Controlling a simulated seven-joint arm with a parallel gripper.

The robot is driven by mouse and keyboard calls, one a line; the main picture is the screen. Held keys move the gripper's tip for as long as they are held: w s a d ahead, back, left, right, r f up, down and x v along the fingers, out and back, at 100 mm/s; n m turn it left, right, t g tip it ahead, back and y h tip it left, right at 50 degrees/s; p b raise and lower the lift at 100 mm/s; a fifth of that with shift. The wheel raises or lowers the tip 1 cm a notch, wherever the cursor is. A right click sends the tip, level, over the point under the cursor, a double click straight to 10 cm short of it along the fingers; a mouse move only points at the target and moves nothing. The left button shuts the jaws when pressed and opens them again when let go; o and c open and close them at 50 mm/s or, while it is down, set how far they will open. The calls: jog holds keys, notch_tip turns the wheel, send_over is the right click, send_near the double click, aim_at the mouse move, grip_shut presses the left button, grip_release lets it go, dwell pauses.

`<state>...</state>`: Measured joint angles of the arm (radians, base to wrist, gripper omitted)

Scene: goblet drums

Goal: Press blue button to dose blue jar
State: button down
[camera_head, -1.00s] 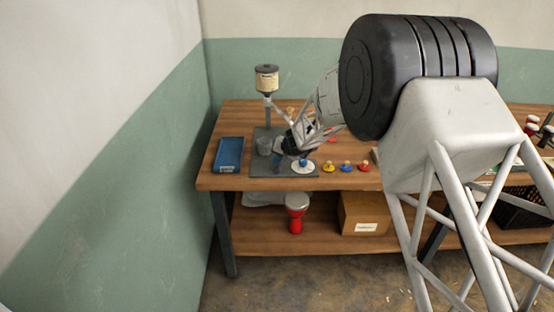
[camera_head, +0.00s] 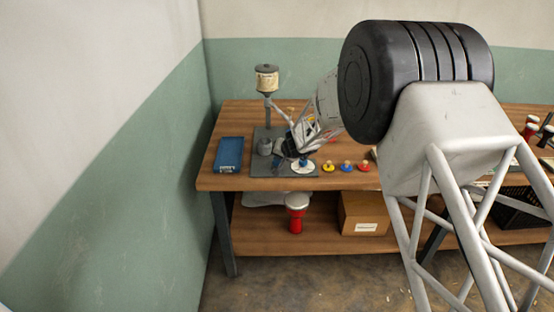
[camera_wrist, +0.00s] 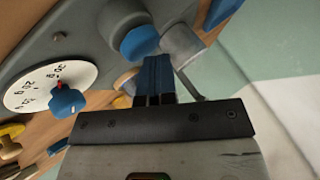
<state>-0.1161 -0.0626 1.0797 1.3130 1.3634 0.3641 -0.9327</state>
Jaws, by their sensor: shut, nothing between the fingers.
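A round blue button (camera_wrist: 140,42) sits on a grey housing in the wrist view. My gripper (camera_wrist: 157,62) is shut and empty, its blue fingers side by side. Their tips lie right by the button's edge; I cannot tell if they touch it. A grey jar (camera_wrist: 183,42) stands beyond the fingertips, and it also shows in the head view (camera_head: 265,146). A white dial (camera_wrist: 40,84) with a blue knob (camera_wrist: 66,100) is left of the button. In the head view my gripper (camera_head: 285,158) is low over the grey base, between jar and dial, and hides the button.
The dispenser's hopper (camera_head: 266,79) rises behind the jar. Yellow (camera_head: 328,167), blue (camera_head: 347,166) and red (camera_head: 364,167) pieces stand right of the dial. The bench's front left corner is clear.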

dwell(0.7)
jog(key=shift+r, duration=1.25)
jog(key=shift+r, duration=0.1)
jog(key=shift+r, duration=2.45)
